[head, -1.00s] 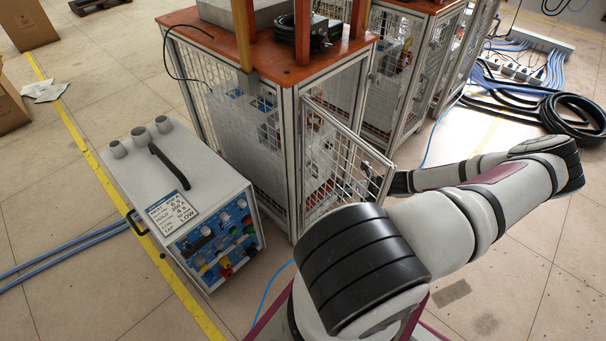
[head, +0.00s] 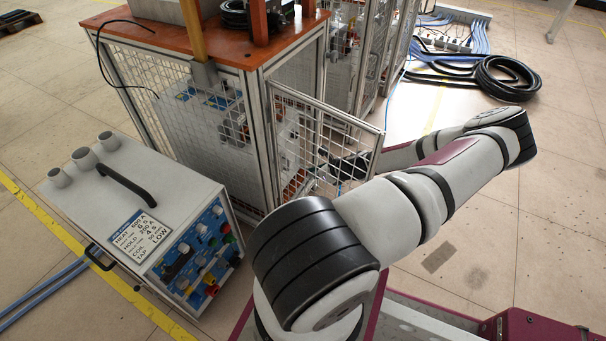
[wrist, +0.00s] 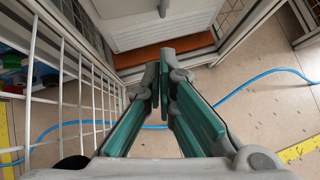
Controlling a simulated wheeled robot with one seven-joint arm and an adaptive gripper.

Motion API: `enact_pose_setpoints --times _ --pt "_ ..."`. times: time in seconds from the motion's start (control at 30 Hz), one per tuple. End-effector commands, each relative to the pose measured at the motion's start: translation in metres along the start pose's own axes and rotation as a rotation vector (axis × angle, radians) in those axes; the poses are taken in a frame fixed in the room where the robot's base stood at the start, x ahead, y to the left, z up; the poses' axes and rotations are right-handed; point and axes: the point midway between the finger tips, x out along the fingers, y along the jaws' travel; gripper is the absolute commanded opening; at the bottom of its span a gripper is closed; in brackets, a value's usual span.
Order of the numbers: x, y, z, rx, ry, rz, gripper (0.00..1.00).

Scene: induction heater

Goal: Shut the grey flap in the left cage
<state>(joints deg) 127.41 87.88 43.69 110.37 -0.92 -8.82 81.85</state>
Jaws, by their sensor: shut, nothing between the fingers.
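The left cage is a grey-framed mesh box with an orange top (head: 190,38). Its grey-framed mesh flap (head: 325,112) stands open, swung out from the near front post towards the right. In the wrist view the flap (wrist: 62,100) runs along the left side. My gripper (wrist: 164,82) has teal fingers and is shut and empty. In the head view it shows only partly, through the mesh (head: 345,165), on the flap's far side, facing the opening. I cannot tell whether it touches the flap. A light louvred panel (wrist: 155,25) is ahead of the fingertips.
A grey control unit (head: 140,210) with coloured knobs stands on the floor at left. Another cage (head: 385,50) stands behind. A blue cable (wrist: 265,75) lies on the floor beneath my gripper. A black hose coil (head: 508,78) lies at back right. Floor to the right is open.

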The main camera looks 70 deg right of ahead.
Motion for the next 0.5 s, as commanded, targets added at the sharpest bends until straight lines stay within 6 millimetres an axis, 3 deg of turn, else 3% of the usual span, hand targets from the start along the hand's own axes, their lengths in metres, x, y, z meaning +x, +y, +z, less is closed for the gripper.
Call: enact_pose_setpoints --times 0.5 --pt "0.098 0.001 0.001 -0.004 0.0 0.002 0.0"
